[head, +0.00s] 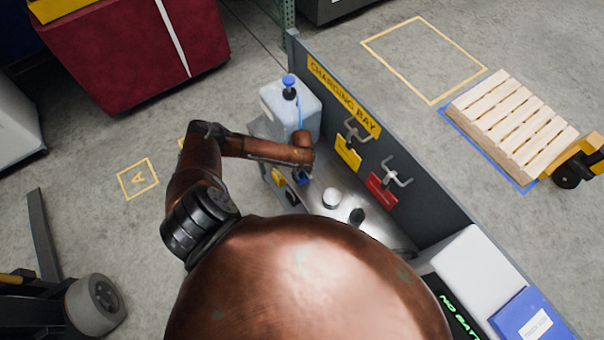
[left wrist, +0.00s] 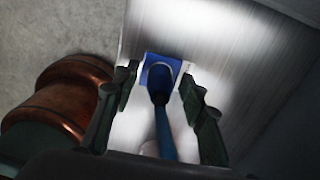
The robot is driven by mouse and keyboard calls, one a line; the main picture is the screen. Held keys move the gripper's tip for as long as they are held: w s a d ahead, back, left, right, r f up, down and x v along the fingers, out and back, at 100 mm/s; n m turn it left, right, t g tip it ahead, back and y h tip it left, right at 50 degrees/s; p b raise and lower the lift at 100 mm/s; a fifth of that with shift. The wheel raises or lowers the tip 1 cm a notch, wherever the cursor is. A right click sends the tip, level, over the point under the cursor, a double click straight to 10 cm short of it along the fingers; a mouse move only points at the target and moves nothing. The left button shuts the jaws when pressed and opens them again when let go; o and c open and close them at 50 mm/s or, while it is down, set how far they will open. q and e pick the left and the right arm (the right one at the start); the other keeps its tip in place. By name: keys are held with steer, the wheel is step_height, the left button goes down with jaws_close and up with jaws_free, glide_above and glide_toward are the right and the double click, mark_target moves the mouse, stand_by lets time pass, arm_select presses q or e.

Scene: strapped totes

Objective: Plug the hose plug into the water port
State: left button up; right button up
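The blue hose (left wrist: 167,139) runs from the plug toward the camera. My left gripper (left wrist: 160,88) is open, with one finger on each side of the plug and a gap on both sides. In the head view, my left gripper (head: 303,172) is low over the metal bench, and my arm hides most of the plug. My right gripper is out of view.
The metal bench (head: 313,211) carries a translucent tank (head: 277,104) with a blue cap, a silver cylinder (head: 331,198) and a dark knob (head: 357,216). The grey back panel (head: 425,190) has hooks with a yellow tag (head: 348,152) and a red tag (head: 381,188).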

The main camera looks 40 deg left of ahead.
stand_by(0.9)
arm_select(q)
jaws_close()
stand_by(0.4)
steer(key=shift+r+p, duration=2.85)
steer(key=shift+r, duration=0.2)
